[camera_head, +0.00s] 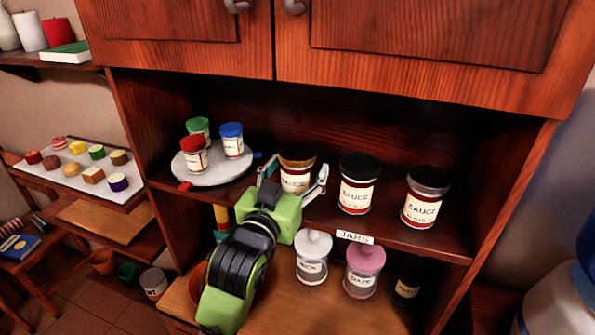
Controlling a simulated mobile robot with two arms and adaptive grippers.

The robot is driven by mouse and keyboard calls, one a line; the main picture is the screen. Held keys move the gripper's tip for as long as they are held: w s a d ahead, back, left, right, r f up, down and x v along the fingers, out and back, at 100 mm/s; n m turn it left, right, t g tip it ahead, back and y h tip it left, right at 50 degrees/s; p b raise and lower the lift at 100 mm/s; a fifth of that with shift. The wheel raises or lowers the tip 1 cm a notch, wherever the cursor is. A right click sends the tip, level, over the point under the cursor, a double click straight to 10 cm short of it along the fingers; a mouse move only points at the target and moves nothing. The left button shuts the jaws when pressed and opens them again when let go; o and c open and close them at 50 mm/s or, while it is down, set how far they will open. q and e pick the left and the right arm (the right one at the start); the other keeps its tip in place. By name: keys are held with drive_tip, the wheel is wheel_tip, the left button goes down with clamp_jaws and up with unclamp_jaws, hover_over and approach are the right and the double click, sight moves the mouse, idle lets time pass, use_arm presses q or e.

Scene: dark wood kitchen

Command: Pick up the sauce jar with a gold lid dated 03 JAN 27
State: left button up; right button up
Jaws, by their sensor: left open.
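A sauce jar with a brownish-gold lid (297,162) stands upright on the cabinet shelf. My left gripper (297,172), green with grey fingers, is open in front of this jar, one finger towards each side; contact cannot be told. My right gripper is not in view.
A round white tray (215,178) with red, green and blue-lidded jars stands left on the shelf. A "JARS" tag (355,237) is on the shelf edge. Upper cabinet doors (420,45) overhang the shelf.

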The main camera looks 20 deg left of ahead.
use_arm(q)
drive_tip(key=shift+w+f, duration=0.1)
drive_tip(key=shift+w, duration=0.2)
drive_tip(key=shift+s, duration=0.1)
drive_tip(key=c, duration=1.6)
drive_tip(key=shift+r, duration=0.2)
